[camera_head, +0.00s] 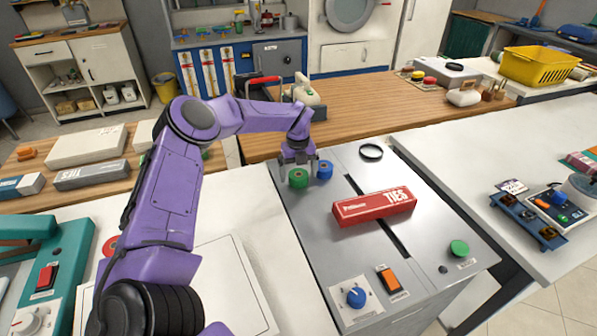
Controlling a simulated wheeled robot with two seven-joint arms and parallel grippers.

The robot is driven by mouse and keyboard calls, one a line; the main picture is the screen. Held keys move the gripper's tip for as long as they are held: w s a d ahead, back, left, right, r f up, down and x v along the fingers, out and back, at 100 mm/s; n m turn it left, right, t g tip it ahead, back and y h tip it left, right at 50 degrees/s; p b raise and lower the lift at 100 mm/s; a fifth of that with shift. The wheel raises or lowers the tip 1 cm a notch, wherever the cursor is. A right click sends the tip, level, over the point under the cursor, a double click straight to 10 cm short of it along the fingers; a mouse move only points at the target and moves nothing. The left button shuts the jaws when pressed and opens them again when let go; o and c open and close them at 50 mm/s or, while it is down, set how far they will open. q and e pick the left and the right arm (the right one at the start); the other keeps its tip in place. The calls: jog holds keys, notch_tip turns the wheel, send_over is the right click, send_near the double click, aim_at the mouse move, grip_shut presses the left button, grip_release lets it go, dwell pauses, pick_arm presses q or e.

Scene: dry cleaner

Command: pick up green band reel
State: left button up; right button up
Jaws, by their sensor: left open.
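The green band reel (298,178) stands on the grey metal top of a machine, at its far left. A blue reel (325,170) stands close to its right. My left gripper (298,160) is open and points down just above and behind the green reel. I cannot tell whether the fingers touch it. My left arm comes in from the lower left and hides part of the white table. My right gripper is out of view.
A blue knob (356,297), an orange switch (389,280) and a green button (459,248) sit at the front.

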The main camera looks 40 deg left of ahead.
pick_arm(q)
jog(key=c, duration=1.2)
jog(key=shift+o, duration=0.2)
